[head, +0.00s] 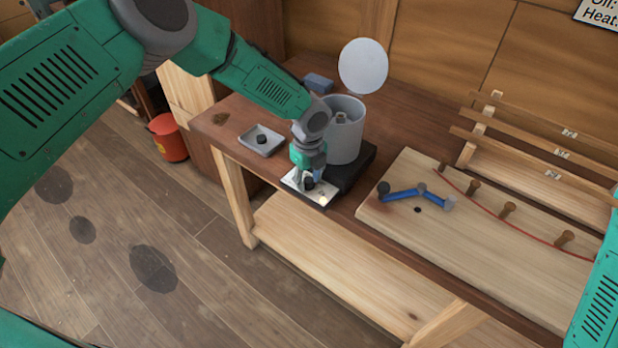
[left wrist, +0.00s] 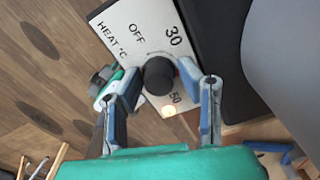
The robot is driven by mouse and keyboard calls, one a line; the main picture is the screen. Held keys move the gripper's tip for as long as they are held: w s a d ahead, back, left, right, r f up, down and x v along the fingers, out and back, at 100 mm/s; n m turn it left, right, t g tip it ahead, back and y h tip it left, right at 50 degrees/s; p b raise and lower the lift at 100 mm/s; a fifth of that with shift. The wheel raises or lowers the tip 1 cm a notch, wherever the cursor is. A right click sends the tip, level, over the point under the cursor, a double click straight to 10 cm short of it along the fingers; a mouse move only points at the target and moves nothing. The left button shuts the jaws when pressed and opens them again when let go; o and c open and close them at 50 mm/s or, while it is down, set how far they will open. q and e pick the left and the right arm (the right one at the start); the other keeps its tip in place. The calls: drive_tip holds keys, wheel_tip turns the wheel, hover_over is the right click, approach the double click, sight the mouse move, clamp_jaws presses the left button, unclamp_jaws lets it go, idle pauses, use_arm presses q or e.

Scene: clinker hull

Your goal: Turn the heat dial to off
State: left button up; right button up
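The heat dial (left wrist: 159,75) is a round black knob on a white panel (left wrist: 122,32) marked HEAT °C, OFF, 30 and 50. In the head view the dial (head: 309,184) sits on the front of a black base under a grey cylinder. My left gripper (left wrist: 158,72) is at the dial, one finger on each side of it. Its fingers are spread, with slim gaps beside the knob. I cannot tell whether either finger touches it, nor where the dial points. My right gripper is out of view.
The grey cylinder (head: 345,140) has a raised round lid (head: 363,66). A small tray (head: 261,140) with a dark piece stands left of it. To the right is a board (head: 470,235) with pegs and a blue jointed tool (head: 415,193). A red bucket (head: 168,138) is on the floor.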

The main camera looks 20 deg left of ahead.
use_arm(q)
clamp_jaws()
